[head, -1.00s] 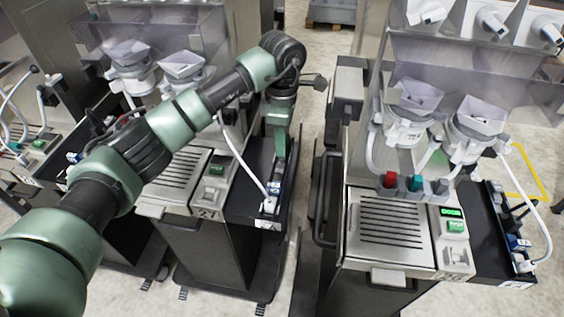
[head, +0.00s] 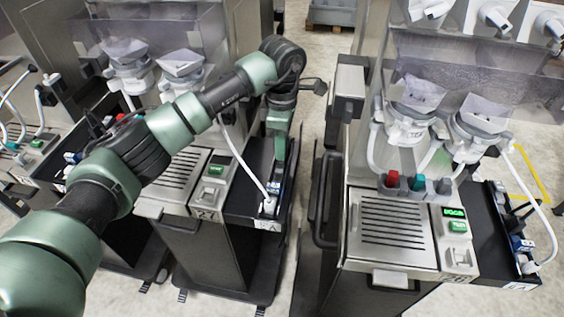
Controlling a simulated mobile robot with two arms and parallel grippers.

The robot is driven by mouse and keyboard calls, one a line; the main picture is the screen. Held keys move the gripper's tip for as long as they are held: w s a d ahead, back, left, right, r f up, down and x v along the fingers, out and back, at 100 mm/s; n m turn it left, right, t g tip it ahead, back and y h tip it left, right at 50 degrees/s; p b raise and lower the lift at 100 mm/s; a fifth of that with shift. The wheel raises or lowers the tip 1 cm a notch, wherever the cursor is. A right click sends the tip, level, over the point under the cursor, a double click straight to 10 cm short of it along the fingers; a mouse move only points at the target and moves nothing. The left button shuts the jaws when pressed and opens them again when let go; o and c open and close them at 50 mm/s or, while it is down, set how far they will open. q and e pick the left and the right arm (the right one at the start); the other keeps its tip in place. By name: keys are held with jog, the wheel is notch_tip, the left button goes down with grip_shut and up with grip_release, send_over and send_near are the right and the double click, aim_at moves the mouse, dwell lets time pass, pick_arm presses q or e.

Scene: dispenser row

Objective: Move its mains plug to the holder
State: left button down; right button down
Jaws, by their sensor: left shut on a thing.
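My left arm reaches across to the black side tray (head: 243,211) of the dispenser marked 27. Its gripper (head: 276,178) points down at the tray and is shut on the mains plug. The jaws and the arm's last link hide most of the plug, so I cannot make out its shape. A blue part and a white connector (head: 269,205) on a white cable sit close by, at the front end of the tray. I cannot tell which part of the tray is the holder. My right gripper is not in view.
The dispenser on the right (head: 394,230) has a lit green display and a similar black tray (head: 482,240) with a white cable. A black handle (head: 324,200) stands by the gap between the machines. Another dispenser tray (head: 50,165) is at the left.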

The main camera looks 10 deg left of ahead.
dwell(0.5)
pick_arm(q)
jog(key=c, duration=1.1)
grip_release()
jog(key=shift+c, duration=0.2)
jog(key=shift+o, duration=1)
